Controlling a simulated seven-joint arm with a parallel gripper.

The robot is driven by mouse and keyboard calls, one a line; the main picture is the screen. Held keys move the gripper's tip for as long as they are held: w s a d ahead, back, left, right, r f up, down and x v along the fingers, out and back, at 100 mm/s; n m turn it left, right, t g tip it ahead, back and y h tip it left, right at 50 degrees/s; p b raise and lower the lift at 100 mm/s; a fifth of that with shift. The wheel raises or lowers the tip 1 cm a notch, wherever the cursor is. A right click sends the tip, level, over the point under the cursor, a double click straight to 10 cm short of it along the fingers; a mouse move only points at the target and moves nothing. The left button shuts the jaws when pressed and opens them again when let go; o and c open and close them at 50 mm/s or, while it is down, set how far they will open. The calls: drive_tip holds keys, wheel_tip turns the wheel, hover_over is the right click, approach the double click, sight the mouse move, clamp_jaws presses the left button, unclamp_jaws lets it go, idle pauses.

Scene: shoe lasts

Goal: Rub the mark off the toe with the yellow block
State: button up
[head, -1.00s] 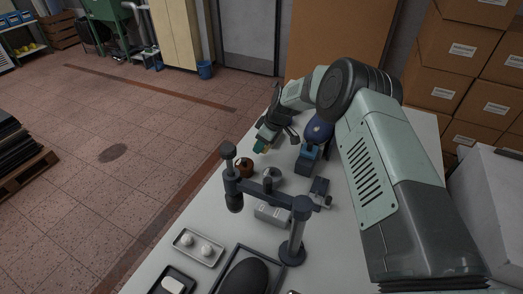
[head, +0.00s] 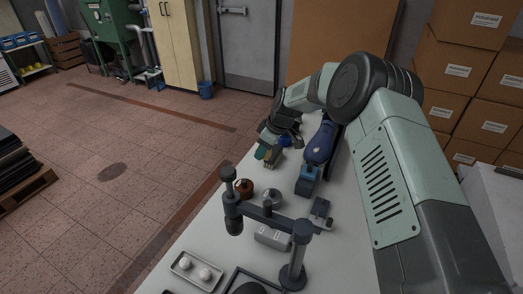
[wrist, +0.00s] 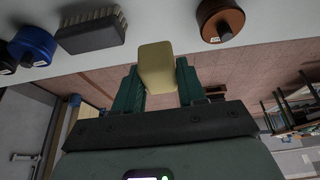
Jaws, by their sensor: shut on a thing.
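My gripper (wrist: 160,88) is shut on the yellow block (wrist: 157,66), a pale block held between its two green fingers. In the head view, my gripper (head: 265,154) is near the table's left edge, left of and apart from the dark blue shoe last (head: 320,146). The last lies beside my arm, with a lighter blue holder (head: 307,181) at its near end. I cannot make out a mark on the toe in either view. The last is not clearly seen in the wrist view.
A brown pot (wrist: 220,20), a bristle brush (wrist: 92,32) and a blue jar (wrist: 32,46) stand near my gripper. A dark post with a crossarm (head: 270,217) rises from the table in front. A tray with white balls (head: 196,271) lies nearer.

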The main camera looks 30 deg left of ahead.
drive_tip(key=w+d+r+t, duration=0.2)
drive_tip(key=w+d+r, duration=0.2)
drive_tip(key=d, duration=0.4)
drive_tip(key=w+d+r+t, duration=0.2)
drive_tip(key=w+d+r, duration=0.25)
drive_tip(key=d, duration=0.25)
hover_over(311, 154)
drive_tip(key=w+d, duration=0.1)
drive_tip(key=w, duration=0.1)
drive_tip(key=shift+n, duration=0.4)
drive_tip(key=shift+s+d+f, duration=0.1)
drive_tip(key=shift+s+f, duration=0.05)
drive_tip(key=shift+f, duration=1.3)
drive_tip(key=shift+s+d+f, duration=0.1)
drive_tip(key=shift+f, duration=1.3)
drive_tip(key=shift+w+f, duration=0.2)
drive_tip(key=shift+f, duration=0.3)
drive_tip(key=shift+w+f, duration=0.2)
drive_tip(key=shift+f, duration=0.3)
drive_tip(key=shift+s+f, duration=0.35)
drive_tip(key=shift+s, duration=0.55)
drive_tip(key=shift+s+f, duration=0.35)
drive_tip(key=shift+s, duration=0.55)
drive_tip(key=shift+f, duration=0.1)
